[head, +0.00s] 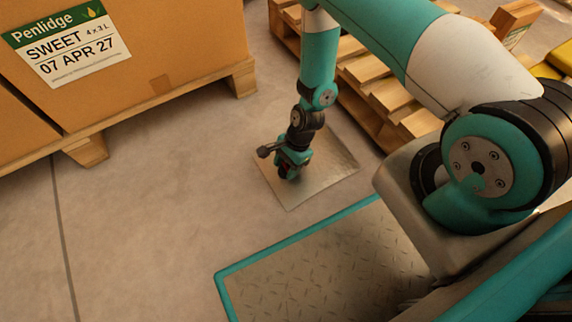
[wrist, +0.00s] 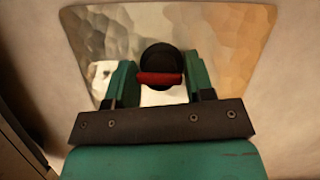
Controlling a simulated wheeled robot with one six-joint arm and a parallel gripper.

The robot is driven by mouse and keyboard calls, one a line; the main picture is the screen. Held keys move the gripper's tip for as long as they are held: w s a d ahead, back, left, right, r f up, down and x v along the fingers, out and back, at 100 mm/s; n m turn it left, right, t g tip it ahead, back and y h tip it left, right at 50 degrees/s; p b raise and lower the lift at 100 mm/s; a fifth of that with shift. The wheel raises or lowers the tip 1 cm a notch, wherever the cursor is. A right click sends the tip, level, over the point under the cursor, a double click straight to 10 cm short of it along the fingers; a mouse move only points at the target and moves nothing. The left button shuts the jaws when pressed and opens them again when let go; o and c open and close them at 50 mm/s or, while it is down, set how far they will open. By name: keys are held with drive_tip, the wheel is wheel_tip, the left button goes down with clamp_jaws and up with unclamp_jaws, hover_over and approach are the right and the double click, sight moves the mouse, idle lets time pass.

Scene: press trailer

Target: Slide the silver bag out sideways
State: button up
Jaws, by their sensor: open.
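A flat, square silver sheet (head: 328,172) lies on the floor in the head view; I cannot tell if it is the silver bag, and no other silver bag shows. In the wrist view the silver sheet (wrist: 230,35) looks dimpled and shiny. A black round piece (wrist: 158,57) with a red bar (wrist: 160,78) across it shows in front of the sheet, between my fingers. My gripper (head: 290,168) points down over the sheet's left part. In the wrist view my gripper (wrist: 162,84) is open, a finger on each side of the red bar. Contact cannot be made out.
A cardboard box (head: 160,60) stands on a wooden pallet (head: 130,118) at upper left. Another wooden pallet (head: 375,95) lies just behind the sheet. A teal-edged tread plate (head: 320,265) is in front. Bare floor (head: 150,220) is free to the left.

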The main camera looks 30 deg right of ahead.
drive_tip(key=shift+o, duration=0.8)
drive_tip(key=p+v, duration=1)
drive_tip(key=v, duration=0.7)
drive_tip(key=shift+r, duration=0.2)
drive_tip(key=a+r+n+p, duration=0.3)
drive_tip(key=a+r+n, duration=0.15)
drive_tip(key=r, duration=1.15)
drive_tip(key=a+r+n+p, duration=0.3)
drive_tip(key=r+n, duration=0.3)
drive_tip(key=r, duration=0.9)
drive_tip(key=s+a+r+n+t+p, duration=0.1)
drive_tip(key=s+r+n+p, duration=0.2)
drive_tip(key=s+r+n, duration=0.6)
drive_tip(key=s+a+r+n+p, duration=0.25)
drive_tip(key=s+r, duration=0.35)
drive_tip(key=r, duration=0.7)
wheel_tip(320, 180, up, 37)
drive_tip(key=p, duration=3.6)
drive_tip(key=shift+d+f, duration=0.25)
drive_tip(key=shift+d, duration=0.1)
